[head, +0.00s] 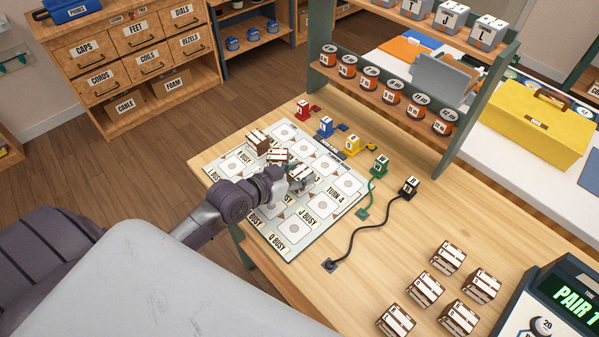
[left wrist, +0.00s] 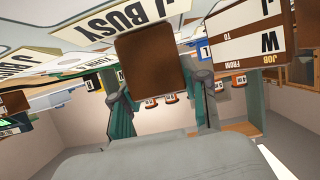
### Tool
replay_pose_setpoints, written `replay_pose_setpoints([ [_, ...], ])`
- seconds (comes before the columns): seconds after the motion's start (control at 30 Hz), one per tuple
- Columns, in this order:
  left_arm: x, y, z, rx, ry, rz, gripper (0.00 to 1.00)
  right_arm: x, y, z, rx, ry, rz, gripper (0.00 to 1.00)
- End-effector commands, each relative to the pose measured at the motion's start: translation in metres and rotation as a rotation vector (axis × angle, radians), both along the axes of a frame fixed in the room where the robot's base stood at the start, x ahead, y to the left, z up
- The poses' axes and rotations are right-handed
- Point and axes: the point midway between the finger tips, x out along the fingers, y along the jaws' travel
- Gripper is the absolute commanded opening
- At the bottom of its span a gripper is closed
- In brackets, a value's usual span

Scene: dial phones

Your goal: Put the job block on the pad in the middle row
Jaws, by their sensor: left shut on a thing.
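The pad board (head: 283,247) lies on the wooden table, with pale round-marked pads in rows and labels such as "J BUSY", "Q BUSY" and "TURN 4". My left gripper (head: 297,181) is over the middle of the board. It is shut on a brown job block (head: 301,171), whose plain brown face fills the gap between the fingers in the left wrist view (left wrist: 150,72). Whether this block touches the board is hidden. A labelled block (left wrist: 258,35) shows beside the held one.
Several job blocks (head: 425,290) stand at the table's front right, near a green display (head: 565,297). Coloured plugs, including a black one (head: 409,187) on a cord, line the board's right side. A shelf rack (head: 385,88) stands at the back.

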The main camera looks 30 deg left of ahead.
Motion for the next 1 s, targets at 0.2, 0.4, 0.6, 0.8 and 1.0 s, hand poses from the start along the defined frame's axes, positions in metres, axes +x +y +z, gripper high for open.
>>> replay_pose_setpoints([
  [0.2,0.0,0.0,0.0,0.0,-0.001,0.0,0.09,0.0,0.0,0.0,0.0,-0.001,0.0,0.55],
  [0.4,0.0,0.0,-0.003,0.0,0.001,0.0,0.62,0.0,0.0,-0.001,0.0,-0.001,0.0,0.55],
  [0.6,0.0,0.0,-0.002,0.0,0.0,0.0,0.7,0.0,0.0,-0.001,0.0,-0.001,0.001,0.55],
  [0.8,0.0,0.0,0.001,0.0,-0.001,0.0,0.7,0.0,0.0,0.001,0.0,0.0,0.0,0.55],
  [1.0,-0.024,0.008,0.009,0.002,0.002,-0.002,0.7,0.0,0.0,-0.001,0.0,0.0,0.0,0.55],
])
